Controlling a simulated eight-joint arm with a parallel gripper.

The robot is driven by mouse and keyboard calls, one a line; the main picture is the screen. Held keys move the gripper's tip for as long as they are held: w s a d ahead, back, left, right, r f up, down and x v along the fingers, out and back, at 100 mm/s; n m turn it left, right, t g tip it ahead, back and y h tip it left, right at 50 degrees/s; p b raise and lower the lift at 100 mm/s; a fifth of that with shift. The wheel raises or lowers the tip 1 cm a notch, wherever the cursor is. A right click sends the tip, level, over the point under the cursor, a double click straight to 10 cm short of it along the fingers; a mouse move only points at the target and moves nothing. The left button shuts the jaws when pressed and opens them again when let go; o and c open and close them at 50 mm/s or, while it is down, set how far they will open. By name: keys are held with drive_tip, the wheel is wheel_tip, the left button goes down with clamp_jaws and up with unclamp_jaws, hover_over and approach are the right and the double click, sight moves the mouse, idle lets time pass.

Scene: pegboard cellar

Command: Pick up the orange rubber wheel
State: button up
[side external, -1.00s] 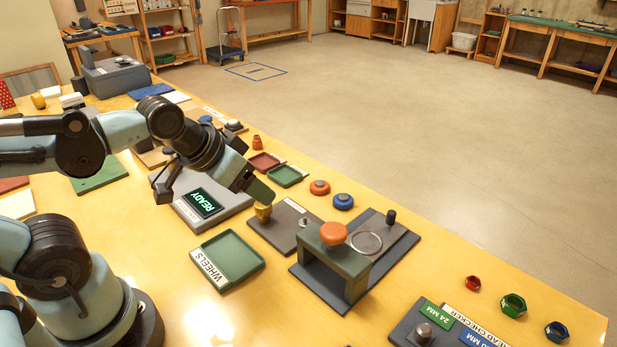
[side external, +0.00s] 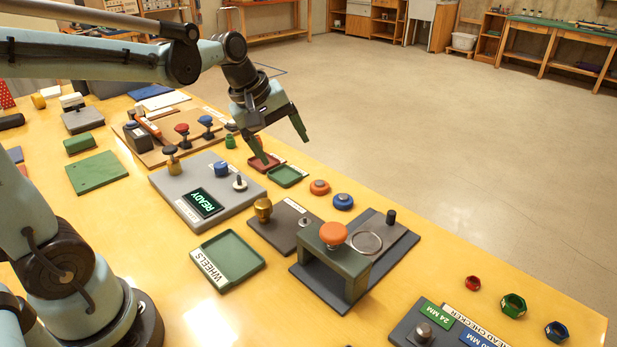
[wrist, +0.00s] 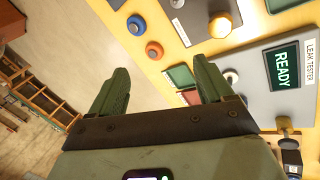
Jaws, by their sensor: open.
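The orange rubber wheel (side external: 319,187) lies flat on the yellow table, a small orange ring with a greyish centre. It also shows in the wrist view (wrist: 154,50), beyond and between my fingertips. A similar blue wheel (side external: 343,202) lies just beside it, apart. My gripper (side external: 286,151) is open and empty, with green fingers spread above the small red and green trays. It is to the left of the orange wheel in the side view and higher than the table. A green tray labelled WHEELS (side external: 203,266) stands empty nearer the front.
A dark stand with a big orange knob (side external: 333,233) rises in front of the wheels. The grey leak tester (side external: 165,183) reads READY. Small red (side external: 253,167) and green (side external: 288,181) trays lie below my gripper. Bare table (side external: 400,200) lies right of the blue wheel.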

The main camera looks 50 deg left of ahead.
drive_tip(key=w+a+f+n+g+h, duration=0.1)
drive_tip(key=w+a+f+n, duration=0.15)
drive_tip(key=w+n, duration=0.4)
drive_tip(key=n+h, duration=0.1)
drive_tip(key=n, duration=0.6)
hover_over(320, 182)
drive_tip(key=s+a, duration=0.2)
drive_tip(key=shift+m+g, duration=0.25)
drive_tip(key=shift+g, duration=0.05)
drive_tip(key=f, duration=0.9)
drive_tip(key=shift+a, duration=0.2)
drive_tip(key=shift+d+x, duration=0.15)
drive_tip(key=shift+x, duration=1.2)
drive_tip(key=shift+d+x, duration=0.2)
drive_tip(key=shift+x, duration=1.1)
drive_tip(key=shift+r, duration=0.15)
drive_tip(key=c, duration=1.1)
